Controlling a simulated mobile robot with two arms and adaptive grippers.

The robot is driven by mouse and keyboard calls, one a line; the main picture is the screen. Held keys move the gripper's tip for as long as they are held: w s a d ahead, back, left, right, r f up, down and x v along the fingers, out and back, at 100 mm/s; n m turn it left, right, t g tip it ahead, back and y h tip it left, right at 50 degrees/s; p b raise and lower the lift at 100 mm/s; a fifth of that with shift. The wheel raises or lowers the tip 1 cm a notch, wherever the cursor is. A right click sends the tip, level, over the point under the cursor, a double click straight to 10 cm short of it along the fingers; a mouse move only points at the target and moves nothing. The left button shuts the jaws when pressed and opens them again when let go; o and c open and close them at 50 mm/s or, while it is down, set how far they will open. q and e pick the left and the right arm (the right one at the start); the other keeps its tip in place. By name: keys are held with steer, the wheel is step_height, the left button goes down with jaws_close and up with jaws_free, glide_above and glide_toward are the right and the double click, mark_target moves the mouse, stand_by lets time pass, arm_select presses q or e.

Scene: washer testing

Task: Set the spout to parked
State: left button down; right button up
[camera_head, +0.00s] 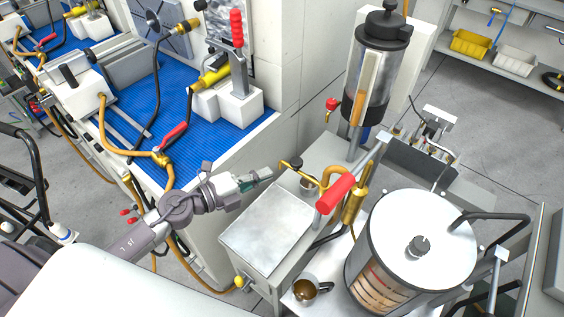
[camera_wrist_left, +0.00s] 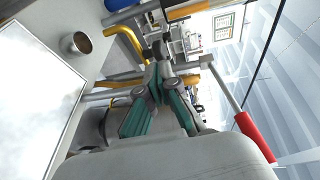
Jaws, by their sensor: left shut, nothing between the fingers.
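A curved brass spout pipe (camera_head: 332,172) rises from the grey machine beside an upright brass cylinder (camera_head: 352,205). A bent brass curve also shows in the left wrist view (camera_wrist_left: 127,40), beside a metal cup (camera_wrist_left: 76,43) with brown contents. I cannot tell for sure which one is the spout. My left gripper (camera_head: 268,173) is shut and empty, just left of these fittings and apart from them in the head view. It also shows in the left wrist view (camera_wrist_left: 158,50). My right gripper is out of view.
A red-handled lever (camera_head: 335,193) stands before the pipe. A flat metal box top (camera_head: 268,228) lies below my left gripper. A tall glass cylinder (camera_head: 377,75) and a white-lidded drum (camera_head: 423,235) stand right. A blue mat (camera_head: 215,130) covers the left bench.

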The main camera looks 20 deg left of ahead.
mark_target(291, 164)
arm_select(q)
steer(key=x, duration=0.6)
steer(key=shift+p, duration=0.4)
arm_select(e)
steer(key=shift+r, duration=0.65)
arm_select(q)
steer(key=shift+f, duration=0.1)
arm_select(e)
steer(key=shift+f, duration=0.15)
